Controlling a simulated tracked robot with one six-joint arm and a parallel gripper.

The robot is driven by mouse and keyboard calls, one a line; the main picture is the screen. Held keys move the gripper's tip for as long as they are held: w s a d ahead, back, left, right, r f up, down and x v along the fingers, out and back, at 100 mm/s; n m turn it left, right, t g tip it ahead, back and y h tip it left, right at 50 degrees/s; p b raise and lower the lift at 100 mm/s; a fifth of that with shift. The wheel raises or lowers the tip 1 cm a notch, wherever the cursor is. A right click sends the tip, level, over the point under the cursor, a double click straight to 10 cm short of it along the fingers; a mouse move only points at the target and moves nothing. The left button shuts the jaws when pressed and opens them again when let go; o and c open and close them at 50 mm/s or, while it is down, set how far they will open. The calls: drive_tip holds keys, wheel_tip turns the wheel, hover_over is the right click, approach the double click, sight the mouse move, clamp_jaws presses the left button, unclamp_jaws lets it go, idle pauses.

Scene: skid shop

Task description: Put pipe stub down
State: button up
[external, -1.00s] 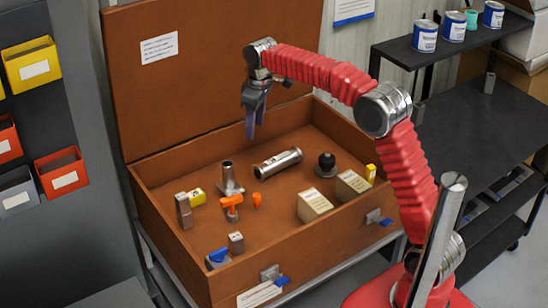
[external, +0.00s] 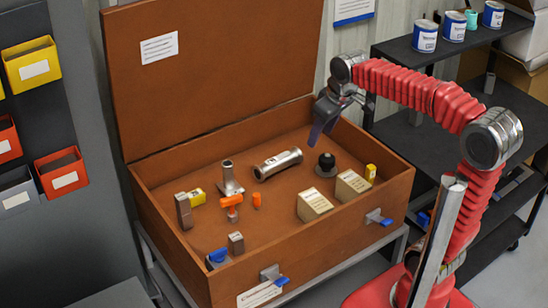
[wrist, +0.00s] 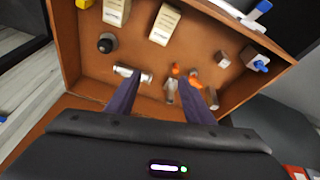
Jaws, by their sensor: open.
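My gripper (external: 318,128) is open and empty, above the back right part of the brown wooden crate (external: 310,259). A silver pipe piece (external: 278,163) lies on its side on the crate floor, below and left of my gripper and apart from it. In the wrist view the pipe piece (wrist: 126,72) shows beside the tip of the left finger. Two short grey upright cylinders stand on the dark bench (external: 431,145) at right, one near its middle (external: 490,83) and one near its left edge (external: 416,117). I cannot tell which is the pipe stub.
Around the pipe piece in the crate stand a metal fitting (external: 229,178), a black knob (external: 326,163), cream blocks (external: 352,185), orange pieces (external: 232,199) and grey blocks (external: 184,211). The raised lid (external: 225,75) rises behind. Cans (external: 425,36) stand on the right shelf.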

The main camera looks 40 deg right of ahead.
drive_tip(key=s+d+f+m+t, duration=0.1)
drive_tip(key=s+f, duration=0.2)
drive_tip(key=s, duration=0.5)
drive_tip(key=s+d+f+m, duration=0.1)
drive_tip(key=s+f, duration=0.3)
drive_tip(key=s, duration=0.4)
drive_tip(key=shift+d+f+m+t, duration=0.25)
drive_tip(key=shift+d+m+t, duration=0.15)
drive_tip(key=shift+d, duration=0.15)
drive_tip(key=shift+o, duration=0.4)
